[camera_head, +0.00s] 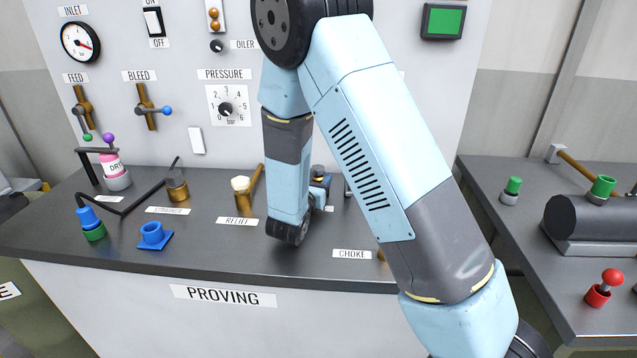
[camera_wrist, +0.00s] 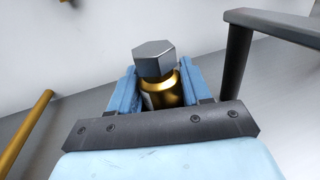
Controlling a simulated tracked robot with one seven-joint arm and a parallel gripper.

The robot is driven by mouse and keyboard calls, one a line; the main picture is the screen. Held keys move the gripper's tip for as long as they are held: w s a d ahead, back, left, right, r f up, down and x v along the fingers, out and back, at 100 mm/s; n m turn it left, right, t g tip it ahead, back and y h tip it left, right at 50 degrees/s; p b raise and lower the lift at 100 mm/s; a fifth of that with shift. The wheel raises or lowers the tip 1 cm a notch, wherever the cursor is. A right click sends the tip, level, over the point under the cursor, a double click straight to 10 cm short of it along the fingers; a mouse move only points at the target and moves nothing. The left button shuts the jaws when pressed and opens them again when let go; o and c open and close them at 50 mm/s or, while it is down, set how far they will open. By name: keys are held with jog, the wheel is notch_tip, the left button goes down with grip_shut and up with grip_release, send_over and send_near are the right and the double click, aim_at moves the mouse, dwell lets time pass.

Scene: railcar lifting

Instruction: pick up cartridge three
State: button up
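A gold cartridge (camera_wrist: 169,94) with a silver hex head stands between the two blue fingers of my gripper (camera_wrist: 160,90) in the wrist view. The fingers flank its body closely; whether both press on it I cannot tell. Its lower part is hidden by my gripper, and no number on it is readable. In the head view my gripper (camera_head: 318,192) is low over the proving bench, behind my forearm, and the cartridge's grey head (camera_head: 319,171) shows just above it.
In the wrist view a dark bracket (camera_wrist: 238,55) stands close right of my gripper, and a brass rod (camera_wrist: 25,130) lies left.

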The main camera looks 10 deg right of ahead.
grip_shut()
